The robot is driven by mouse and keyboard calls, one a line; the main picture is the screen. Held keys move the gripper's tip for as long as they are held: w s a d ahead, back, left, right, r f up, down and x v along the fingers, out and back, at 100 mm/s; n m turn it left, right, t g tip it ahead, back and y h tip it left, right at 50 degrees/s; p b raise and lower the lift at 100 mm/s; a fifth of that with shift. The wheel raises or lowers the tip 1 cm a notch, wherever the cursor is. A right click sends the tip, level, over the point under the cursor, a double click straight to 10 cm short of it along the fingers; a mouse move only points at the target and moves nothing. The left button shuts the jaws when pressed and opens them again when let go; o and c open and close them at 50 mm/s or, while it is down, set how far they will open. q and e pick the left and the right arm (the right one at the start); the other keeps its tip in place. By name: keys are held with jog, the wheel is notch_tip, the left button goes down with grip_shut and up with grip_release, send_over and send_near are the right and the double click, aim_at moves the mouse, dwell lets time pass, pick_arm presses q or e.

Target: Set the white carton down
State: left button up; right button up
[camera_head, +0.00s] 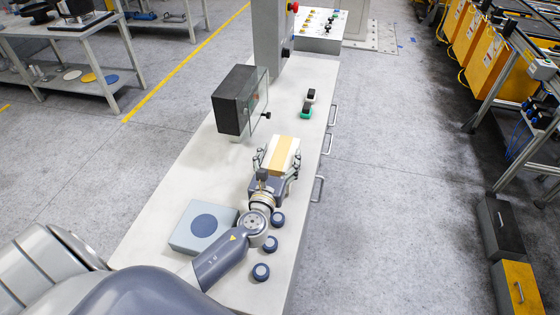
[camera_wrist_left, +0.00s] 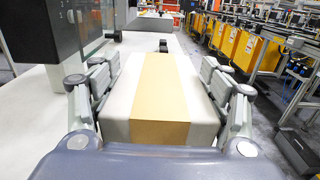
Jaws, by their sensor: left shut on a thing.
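The white carton (camera_head: 283,152) has a tan band along its middle. In the left wrist view the carton (camera_wrist_left: 160,97) fills the middle, between the two fingers of the left gripper (camera_wrist_left: 160,92). Its underside is hidden, so I cannot tell whether it touches the bench. My right gripper is not in view.
A dark box with a clear front (camera_head: 234,100) stands on the bench, left of the carton. Small black and green items (camera_head: 307,110) lie beyond it. Near my arm are a grey box with a blue disc (camera_head: 203,227) and several blue round knobs (camera_head: 261,271). Handles line the bench's right edge.

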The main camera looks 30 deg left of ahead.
pick_arm(q)
jog(key=shift+f, duration=0.45)
jog(key=o, duration=1.1)
jog(key=shift+o, duration=1.1)
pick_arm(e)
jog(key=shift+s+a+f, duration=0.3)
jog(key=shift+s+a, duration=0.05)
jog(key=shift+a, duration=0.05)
